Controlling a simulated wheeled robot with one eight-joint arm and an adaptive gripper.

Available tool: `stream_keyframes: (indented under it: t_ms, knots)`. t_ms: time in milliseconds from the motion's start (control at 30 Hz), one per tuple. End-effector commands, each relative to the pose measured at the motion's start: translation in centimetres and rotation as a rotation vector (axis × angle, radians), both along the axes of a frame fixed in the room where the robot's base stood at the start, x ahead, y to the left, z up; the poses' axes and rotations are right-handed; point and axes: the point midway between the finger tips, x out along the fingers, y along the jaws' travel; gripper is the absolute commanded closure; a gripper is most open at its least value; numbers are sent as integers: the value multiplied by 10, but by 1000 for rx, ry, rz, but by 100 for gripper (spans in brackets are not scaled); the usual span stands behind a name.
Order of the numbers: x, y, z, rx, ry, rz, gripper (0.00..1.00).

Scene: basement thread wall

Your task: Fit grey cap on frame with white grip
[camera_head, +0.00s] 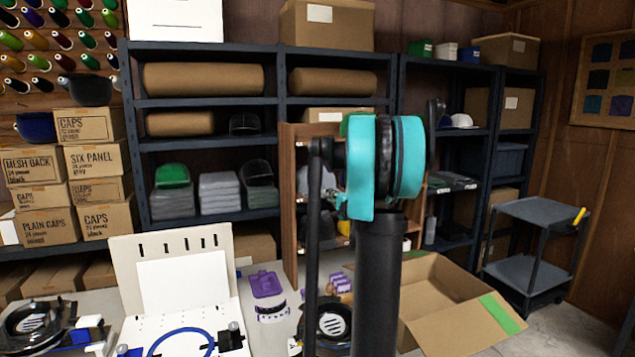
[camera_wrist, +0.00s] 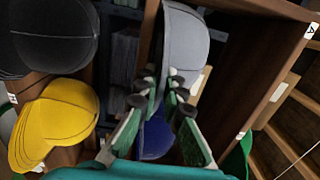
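The grey cap (camera_wrist: 187,42) hangs at the top centre of the wrist view, in a wooden cubby. My gripper (camera_wrist: 162,78) has its two green-and-white fingers apart, with the tips at the cap's lower left edge. I cannot tell whether they touch the cap. In the head view my own arm hides the gripper and most of the cubby (camera_head: 290,180). A round black frame (camera_head: 35,322) lies on the table at the left, with a white piece (camera_head: 91,321) beside it. Another black frame (camera_head: 328,324) is partly behind my arm; its grip colour is unclear.
In the wrist view, a yellow cap (camera_wrist: 58,118) and a black cap (camera_wrist: 52,35) are at the left, and a blue cap (camera_wrist: 155,138) is below, between the fingers. A white board (camera_head: 180,270) stands on the table. An open carton (camera_head: 455,300) is at the right.

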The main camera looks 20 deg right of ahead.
Motion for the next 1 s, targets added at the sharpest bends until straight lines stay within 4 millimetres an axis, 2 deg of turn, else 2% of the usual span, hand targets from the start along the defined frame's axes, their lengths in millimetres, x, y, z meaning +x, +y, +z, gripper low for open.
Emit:
stream_keyframes:
  t_ms: [267, 733, 1000]
  knots:
    - [0, 0, 2, 0, 0, 0, 100]
    - [-1, 0, 20, 0, 0, 0, 100]
    - [-33, -3, 20, 0, 0, -2, 100]
